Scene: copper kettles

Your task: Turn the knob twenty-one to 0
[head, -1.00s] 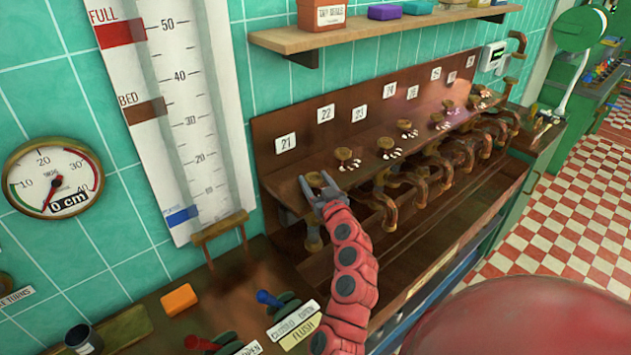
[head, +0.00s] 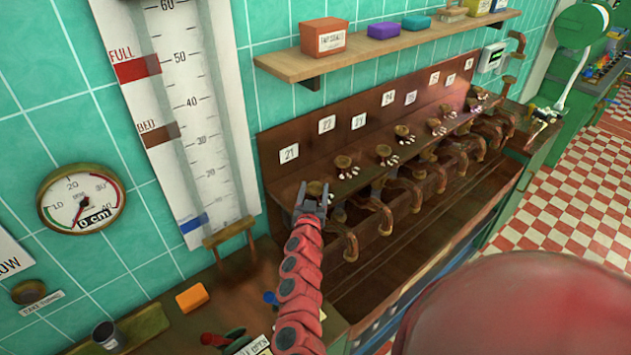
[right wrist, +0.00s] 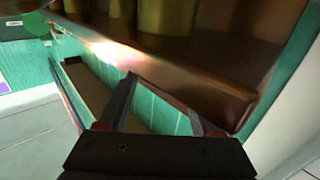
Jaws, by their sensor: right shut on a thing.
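Knob twenty-one (head: 316,187) is a small round brass knob on the front left of the brown ledge, below and in front of the white label 21 (head: 289,153). My right gripper (head: 315,201), on the red arm, reaches it from the front and is shut on it, with the fingers at its sides. The fingers hide part of the knob, and I cannot read its setting. In the right wrist view the fingers (right wrist: 163,100) show below a brown ledge edge, and the knob cannot be made out. My left gripper is not in view.
Several more brass knobs, such as the closest one (head: 343,162), run along the ledge to the right, with copper pipes (head: 382,212) below. A wooden shelf (head: 385,58) holds coloured blocks above. An orange block (head: 192,298) and levers lie at the lower left.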

